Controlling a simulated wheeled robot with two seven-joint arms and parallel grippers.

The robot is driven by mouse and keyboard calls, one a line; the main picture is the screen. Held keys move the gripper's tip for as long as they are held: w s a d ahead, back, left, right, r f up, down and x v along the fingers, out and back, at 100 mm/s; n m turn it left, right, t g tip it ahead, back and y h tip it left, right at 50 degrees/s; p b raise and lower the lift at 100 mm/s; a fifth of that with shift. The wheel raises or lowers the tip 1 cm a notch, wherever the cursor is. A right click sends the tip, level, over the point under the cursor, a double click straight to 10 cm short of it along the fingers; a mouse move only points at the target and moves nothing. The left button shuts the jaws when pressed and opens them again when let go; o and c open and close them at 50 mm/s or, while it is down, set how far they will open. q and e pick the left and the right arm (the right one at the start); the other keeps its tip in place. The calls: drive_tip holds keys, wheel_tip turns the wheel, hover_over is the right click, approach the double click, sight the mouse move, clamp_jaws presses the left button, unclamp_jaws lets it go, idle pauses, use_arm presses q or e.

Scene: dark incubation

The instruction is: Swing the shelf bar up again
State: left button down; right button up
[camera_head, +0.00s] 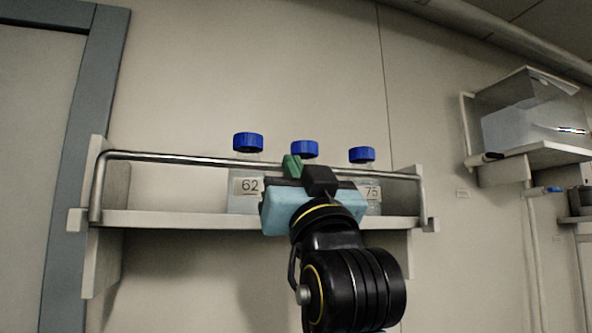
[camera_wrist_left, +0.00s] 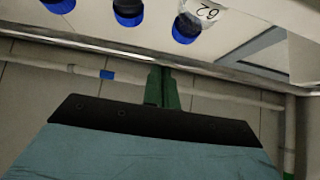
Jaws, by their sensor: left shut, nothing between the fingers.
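The shelf bar (camera_head: 180,158) is a metal rail with bent ends. It stands up from the front corners of the white shelf (camera_head: 165,219) and crosses in front of the bottles, below their caps. In the left wrist view the bar (camera_wrist_left: 85,41) runs slantwise across the top. My left gripper (camera_head: 292,166) has a pale blue body and green fingers. It is shut and empty, in front of the bar's middle. Its fingertips also show in the left wrist view (camera_wrist_left: 161,72), close to the bar; I cannot tell whether they touch. My right gripper is not in view.
Bottles with blue caps (camera_head: 248,142) stand on the shelf behind the bar, with labels 62 and 75 showing. My left gripper partly hides the middle one. A door frame (camera_head: 85,130) is at the left. Another shelf with a clear box (camera_head: 530,125) is at the right.

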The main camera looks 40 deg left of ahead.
use_arm(q)
drive_tip(key=s+d+f+b, duration=0.4)
drive_tip(key=s+d, duration=0.3)
drive_tip(key=d, duration=0.3)
drive_tip(key=shift+f, duration=0.4)
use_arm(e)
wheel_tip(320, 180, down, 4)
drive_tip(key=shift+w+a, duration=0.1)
